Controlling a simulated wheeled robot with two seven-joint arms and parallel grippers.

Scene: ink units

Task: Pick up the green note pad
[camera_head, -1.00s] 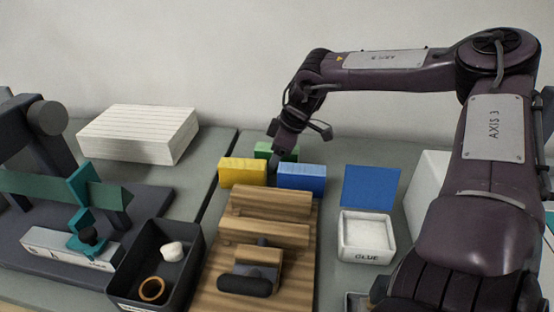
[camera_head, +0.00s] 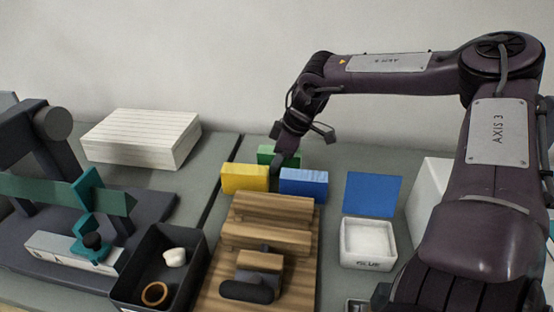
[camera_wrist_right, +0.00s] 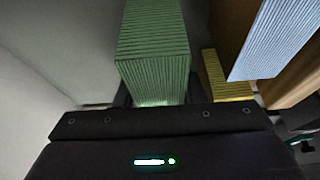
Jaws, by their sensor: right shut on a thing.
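The green note pad (camera_head: 266,153) stands behind the yellow pad (camera_head: 246,178) and the blue pad (camera_head: 303,182) in the head view. My right gripper (camera_head: 279,163) reaches down to it from behind and above. In the right wrist view the green pad (camera_wrist_right: 153,55) sits between the fingers of my right gripper (camera_wrist_right: 155,98), which is shut on it. The yellow pad (camera_wrist_right: 226,80) and the blue pad (camera_wrist_right: 270,40) are just to its right there. The pad's lower part is hidden in the head view. My left gripper is not in view.
A wooden stand (camera_head: 266,235) is in front of the pads. An open white glue box (camera_head: 368,243) with a blue lid is to the right. A dark tray (camera_head: 130,285) holds small items. A white ridged block (camera_head: 140,138) lies at back left. A dark press-like device (camera_head: 150,210) stands left.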

